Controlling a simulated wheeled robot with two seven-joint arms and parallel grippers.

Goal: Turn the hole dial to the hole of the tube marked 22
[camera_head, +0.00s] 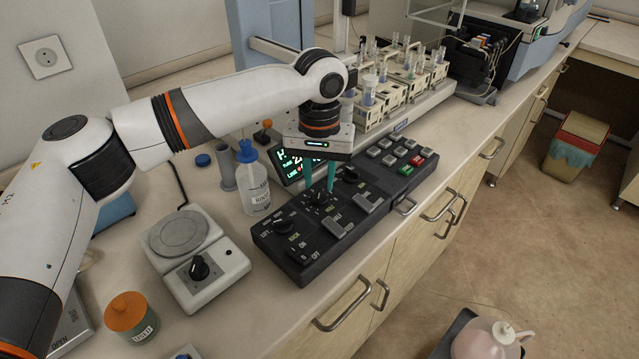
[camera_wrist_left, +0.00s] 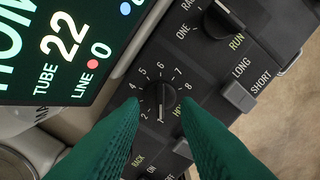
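The hole dial (camera_wrist_left: 158,98) is a small black knob on the dark control panel (camera_head: 283,240), ringed by white numbers from about 2 to 8. A pale mark on it faces the lower side in the wrist view. My left gripper (camera_head: 320,184) points down over the panel. Its green fingers stand open on either side of the dial, and contact cannot be told. The display (camera_wrist_left: 62,50) reads "TUBE 22" and "LINE 0". Tubes stand in pale racks (camera_head: 392,98) behind the panel; their marks are too small to read. My right gripper is not in view.
Another knob (camera_wrist_left: 222,18) marked RUN and a LONG/SHORT switch (camera_wrist_left: 238,96) are close to the hole dial. A wash bottle (camera_head: 254,183) and a hotplate (camera_head: 196,284) stand left of the panel. The bench front with drawer handles lies to the right.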

